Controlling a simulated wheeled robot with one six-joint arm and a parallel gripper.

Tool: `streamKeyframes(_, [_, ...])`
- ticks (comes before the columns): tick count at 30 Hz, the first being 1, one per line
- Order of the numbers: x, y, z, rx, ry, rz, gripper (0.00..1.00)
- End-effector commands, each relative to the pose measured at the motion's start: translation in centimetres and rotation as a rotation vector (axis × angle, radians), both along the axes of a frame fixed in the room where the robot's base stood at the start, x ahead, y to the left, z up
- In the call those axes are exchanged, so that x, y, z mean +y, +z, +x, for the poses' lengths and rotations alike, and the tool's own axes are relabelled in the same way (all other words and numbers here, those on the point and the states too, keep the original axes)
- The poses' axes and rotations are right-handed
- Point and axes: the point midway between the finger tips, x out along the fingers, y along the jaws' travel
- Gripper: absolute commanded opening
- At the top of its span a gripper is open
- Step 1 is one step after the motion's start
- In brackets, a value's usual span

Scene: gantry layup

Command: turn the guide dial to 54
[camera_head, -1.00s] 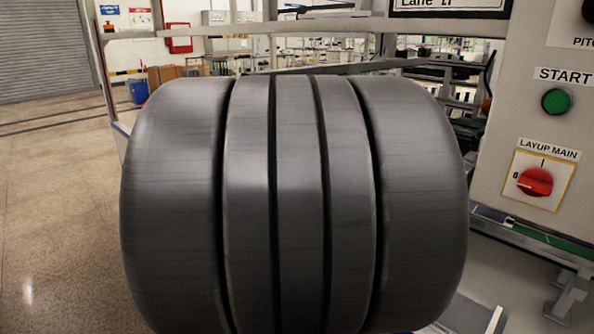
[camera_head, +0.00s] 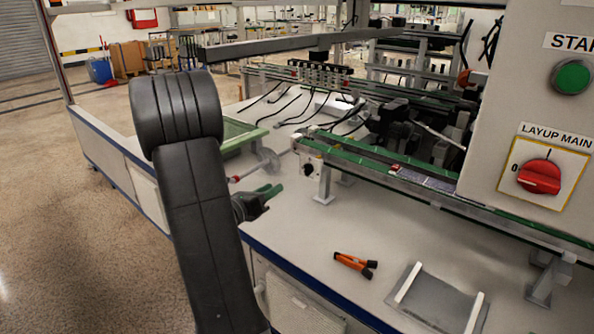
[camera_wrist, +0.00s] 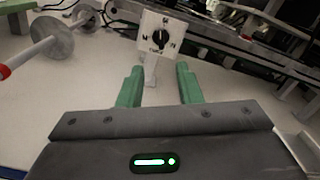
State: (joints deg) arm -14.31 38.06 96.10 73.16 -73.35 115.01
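The guide dial is a black knob on a small white plate, upright at the front end of the green rail; it shows in the head view (camera_head: 308,169) and in the wrist view (camera_wrist: 160,38). The plate has letter-like marks around the knob, too small to read surely; I cannot tell its setting. My gripper (camera_head: 266,193) has green fingers and is over the bench, left of the dial and apart from it. In the wrist view, my gripper (camera_wrist: 159,84) is open and empty, with the dial centred beyond the gap between its fingers.
A spool with a red-ended rod (camera_head: 240,174) lies left of the dial, near my gripper. Orange-handled pliers (camera_head: 355,265) and a grey tray (camera_head: 440,302) lie on the front of the bench (camera_head: 310,235). A panel with a red switch (camera_head: 539,176) stands at right.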

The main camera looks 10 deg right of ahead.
Motion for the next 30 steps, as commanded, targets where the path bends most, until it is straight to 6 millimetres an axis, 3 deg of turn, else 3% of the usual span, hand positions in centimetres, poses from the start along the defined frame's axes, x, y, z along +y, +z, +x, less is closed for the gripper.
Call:
streamKeyframes(18, [-9.0, 0.0, 6.9, 0.000, -0.001, -0.002, 0.32])
streamKeyframes(30, [-10.7, 0.1, 8.3, 0.002, 0.002, -0.002, 0.32])
